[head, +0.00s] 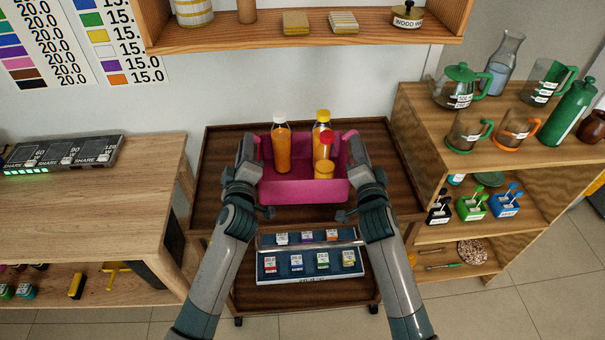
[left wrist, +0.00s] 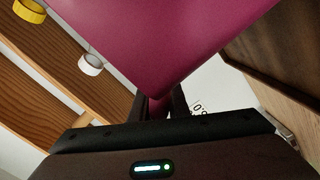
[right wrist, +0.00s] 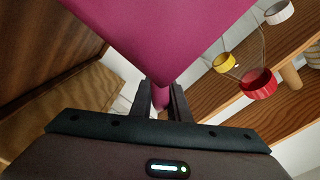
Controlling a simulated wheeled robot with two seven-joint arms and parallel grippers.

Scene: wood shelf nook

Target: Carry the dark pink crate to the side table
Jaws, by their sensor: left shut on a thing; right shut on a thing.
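The dark pink crate (head: 303,191) is in the middle of the head view, in front of me over the dark wooden table. It holds an orange bottle with a white cap (head: 281,148), one with a yellow cap (head: 321,125), and a red-capped container (head: 325,160). My left gripper (head: 250,162) is shut on the crate's left side, and my right gripper (head: 355,162) is shut on its right side. The crate wall fills the upper part of the left wrist view (left wrist: 165,45) and right wrist view (right wrist: 160,45). I cannot tell whether the crate's base touches the tabletop.
The dark table (head: 220,150) has a lower shelf with a tray of small labelled blocks (head: 310,263). A light wood table (head: 95,185) stands left, with a dark device at its back. A wooden shelf (head: 420,110) with jugs and mugs stands right. A wall shelf (head: 300,38) hangs above.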

